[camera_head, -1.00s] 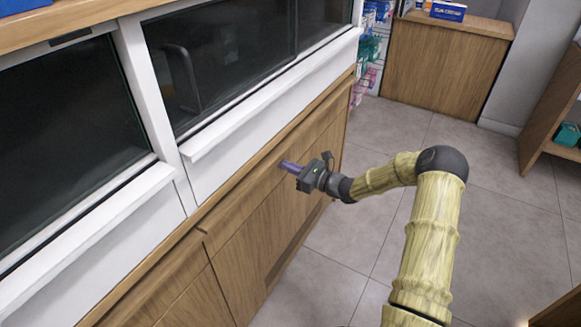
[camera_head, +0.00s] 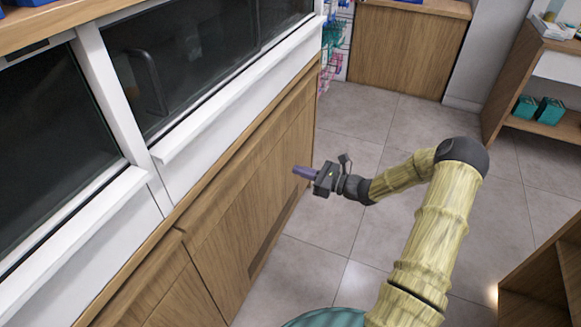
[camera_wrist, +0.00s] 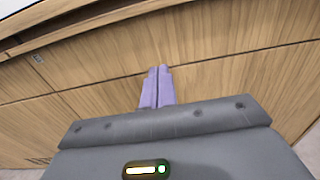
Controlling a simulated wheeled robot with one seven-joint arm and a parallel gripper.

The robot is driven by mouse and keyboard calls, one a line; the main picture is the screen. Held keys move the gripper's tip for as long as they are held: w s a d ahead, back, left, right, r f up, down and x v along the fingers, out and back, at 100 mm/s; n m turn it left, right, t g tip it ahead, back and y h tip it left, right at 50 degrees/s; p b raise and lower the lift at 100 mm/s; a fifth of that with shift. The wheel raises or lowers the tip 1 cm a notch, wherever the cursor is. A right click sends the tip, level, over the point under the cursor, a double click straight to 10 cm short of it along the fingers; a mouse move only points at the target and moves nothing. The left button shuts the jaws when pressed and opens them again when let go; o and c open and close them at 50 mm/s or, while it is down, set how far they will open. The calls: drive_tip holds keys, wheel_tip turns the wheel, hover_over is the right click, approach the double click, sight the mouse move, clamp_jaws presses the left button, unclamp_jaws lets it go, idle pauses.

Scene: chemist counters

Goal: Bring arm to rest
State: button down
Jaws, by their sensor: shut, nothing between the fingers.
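My gripper (camera_head: 305,173) is at the end of my outstretched arm, in front of the wooden cabinet doors (camera_head: 235,215) below the glass-fronted counter. Its purple fingers are together and empty. They point left toward the wood. In the wrist view, the fingers (camera_wrist: 158,88) show side by side against the wooden front, with nothing between them. A gap seems to lie between the fingertips and the wood, but its size is hard to tell.
The counter's white sill (camera_head: 240,85) runs above the cabinet doors on the left. A wooden counter (camera_head: 408,50) stands at the back. Shelving with teal boxes (camera_head: 548,111) is at the right, and a wooden unit (camera_head: 545,275) is at the lower right. Grey floor lies open between.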

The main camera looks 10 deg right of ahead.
idle(0.5)
drive_tip(key=s+a+n+g+h, duration=0.1)
drive_tip(key=s+a+n+g, duration=0.6)
drive_tip(key=a, duration=0.1)
drive_tip(key=s+r+n+g+h, duration=0.35)
drive_tip(key=s+n+h, duration=0.55)
drive_tip(key=s+n, duration=0.4)
drive_tip(key=s+d+r+n+t+h+p, duration=0.1)
drive_tip(key=s+r+n+h+p, duration=0.1)
drive_tip(key=r+p, duration=0.8)
drive_tip(key=s+d+r+n+t+h+p, duration=0.1)
drive_tip(key=s+d+r+n+h+p, duration=0.1)
drive_tip(key=r+p, duration=0.9)
wheel_tip(320, 180, up, 5)
drive_tip(key=shift+s+d+r+n, duration=0.2)
drive_tip(key=shift+s+n, duration=0.6)
drive_tip(key=shift+s, duration=0.15)
